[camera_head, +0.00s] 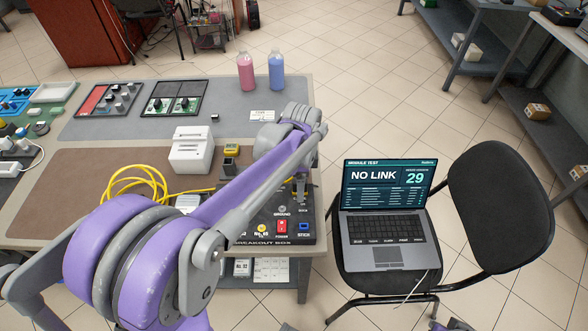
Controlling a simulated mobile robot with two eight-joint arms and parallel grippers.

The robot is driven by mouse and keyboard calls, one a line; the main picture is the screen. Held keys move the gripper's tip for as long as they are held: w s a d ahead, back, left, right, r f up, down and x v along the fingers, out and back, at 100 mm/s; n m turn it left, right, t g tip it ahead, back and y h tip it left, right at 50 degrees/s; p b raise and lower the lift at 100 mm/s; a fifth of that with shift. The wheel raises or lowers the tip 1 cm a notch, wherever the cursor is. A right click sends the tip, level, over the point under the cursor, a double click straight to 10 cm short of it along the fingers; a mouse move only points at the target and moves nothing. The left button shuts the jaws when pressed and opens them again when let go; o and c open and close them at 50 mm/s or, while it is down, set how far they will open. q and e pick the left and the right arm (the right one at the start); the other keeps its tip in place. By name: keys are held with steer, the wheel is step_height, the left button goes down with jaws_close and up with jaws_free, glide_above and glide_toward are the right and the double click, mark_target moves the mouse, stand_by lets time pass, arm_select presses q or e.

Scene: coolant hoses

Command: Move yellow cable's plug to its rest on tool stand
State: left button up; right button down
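The yellow cable (137,182) lies in loose loops on the brown mat, and one strand runs right until my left arm hides it. I cannot make out its plug. My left gripper (300,190) points down over the back right of the black breakout box (308,238). A small dark and yellowish shape shows at its fingertips, too small to tell whether it is held. A small dark stand (229,168) with a yellow-green piece on top is left of my forearm; I cannot tell if it is the tool stand.
A white slotted block (191,150) stands behind the cable. Pink (245,72) and blue (276,71) bottles are at the table's back edge. Switch panels (172,99) lie at the back left. A laptop (387,210) reading NO LINK sits on a chair right of the table.

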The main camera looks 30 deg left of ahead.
stand_by(0.5)
arm_select(q)
jaws_close()
stand_by(0.9)
steer(key=shift+r, duration=0.15)
stand_by(0.4)
steer(key=shift+r+p, duration=1.9)
steer(key=shift+r, duration=0.95)
